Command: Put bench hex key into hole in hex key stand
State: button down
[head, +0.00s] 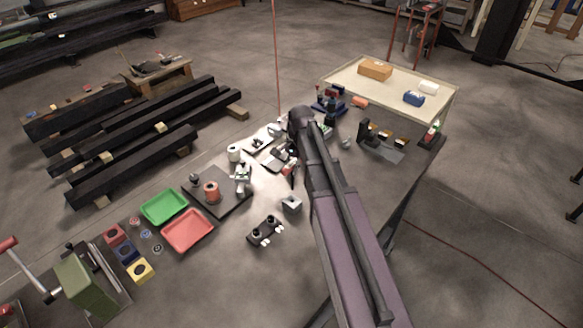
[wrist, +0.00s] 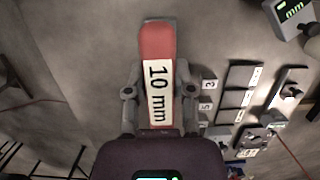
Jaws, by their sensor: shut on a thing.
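The bench hex key (wrist: 156,40) is in my gripper in the wrist view; it shows a red handle with a white label reading "10 mm". My gripper (wrist: 158,85) is shut on it, with one finger on each side of the label. The key's far end cannot be made out. To the right, small labels that look like 3 and 5 (wrist: 207,96) sit beside dark panels (wrist: 239,76); I cannot tell if this is the hex key stand. In the head view my arm largely hides the gripper and key.

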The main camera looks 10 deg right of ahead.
aim_at(292, 179)
jog(key=shift+w+d+b+x, duration=0.1)
jog(key=shift+d+b+x, duration=0.05)
jog(key=shift+b+x, duration=0.7)
jog(key=shift+w+d+b+x, duration=0.1)
jog(key=shift+d+b+x, duration=0.1)
jog(key=shift+b+x, duration=0.65)
jog(key=shift+w+d+b+x, duration=0.1)
jog(key=shift+d+b+x, duration=0.05)
jog(key=shift+b+x, duration=0.7)
jog(key=shift+w+d+b+x, duration=0.1)
jog(key=shift+d+b+x, duration=0.05)
jog(key=shift+b+x, duration=0.65)
jog(key=shift+w+d+b+x, duration=0.1)
jog(key=shift+d+b+x, duration=0.05)
jog(key=shift+b+x, duration=0.65)
jog(key=shift+w+d+b+x, duration=0.1)
jog(key=shift+d+b+x, duration=0.05)
jog(key=shift+b+x, duration=0.6)
dwell(0.7)
jog(key=shift+c, duration=2)
grip_release()
jog(key=shift+f, duration=0.2)
jog(key=shift+r+p, duration=0.15)
jog(key=shift+p, duration=0.15)
